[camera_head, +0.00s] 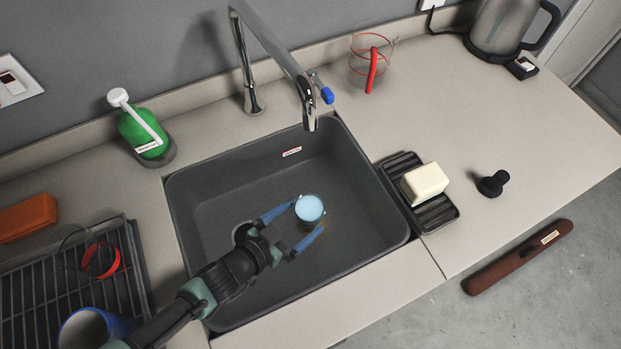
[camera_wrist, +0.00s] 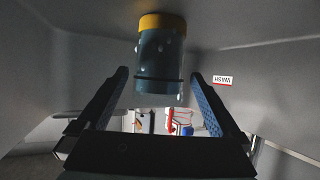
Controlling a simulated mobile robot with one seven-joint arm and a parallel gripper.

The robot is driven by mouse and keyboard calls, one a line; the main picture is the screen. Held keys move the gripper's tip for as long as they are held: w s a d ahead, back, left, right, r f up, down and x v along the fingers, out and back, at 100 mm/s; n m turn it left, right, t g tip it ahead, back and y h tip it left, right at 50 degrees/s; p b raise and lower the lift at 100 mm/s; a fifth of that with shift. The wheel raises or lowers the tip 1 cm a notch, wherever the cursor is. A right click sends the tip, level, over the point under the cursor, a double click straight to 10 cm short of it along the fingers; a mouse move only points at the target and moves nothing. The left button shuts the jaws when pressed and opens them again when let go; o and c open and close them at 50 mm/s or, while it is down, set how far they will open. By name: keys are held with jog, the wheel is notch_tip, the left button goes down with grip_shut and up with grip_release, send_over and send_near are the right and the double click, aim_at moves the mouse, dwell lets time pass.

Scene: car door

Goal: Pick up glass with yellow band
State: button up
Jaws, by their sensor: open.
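The glass (camera_head: 309,209) stands in the dark sink, with a light blue round top seen from above. In the wrist view the glass (camera_wrist: 161,62) is blue-grey with droplets, a dark ring and a yellow band (camera_wrist: 161,22) at its base end; that view is upside down. My gripper (camera_head: 296,222) is open, with its two blue fingers reaching toward the glass, one on each side. In the wrist view the fingers (camera_wrist: 161,75) flank the glass with gaps on both sides. I cannot tell exactly how far the glass is between them.
The sink (camera_head: 205,210) has walls around my gripper, and the faucet (camera_head: 285,60) reaches over its back. A soap dish (camera_head: 440,214) with white soap is at right. A dish rack (camera_head: 35,300) holds a blue mug (camera_head: 85,328) at left. A red-marked glass (camera_head: 372,62) stands behind.

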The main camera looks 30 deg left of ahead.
aim_at(317, 207)
jog(key=b+x, duration=0.2)
jog(key=x, duration=0.1)
jog(key=b+x, duration=0.2)
jog(key=x, duration=0.1)
jog(key=shift+w+d+f, duration=0.1)
jog(key=shift+f, duration=0.25)
jog(key=shift+w, duration=0.3)
jog(key=shift+r, duration=0.1)
grip_shut()
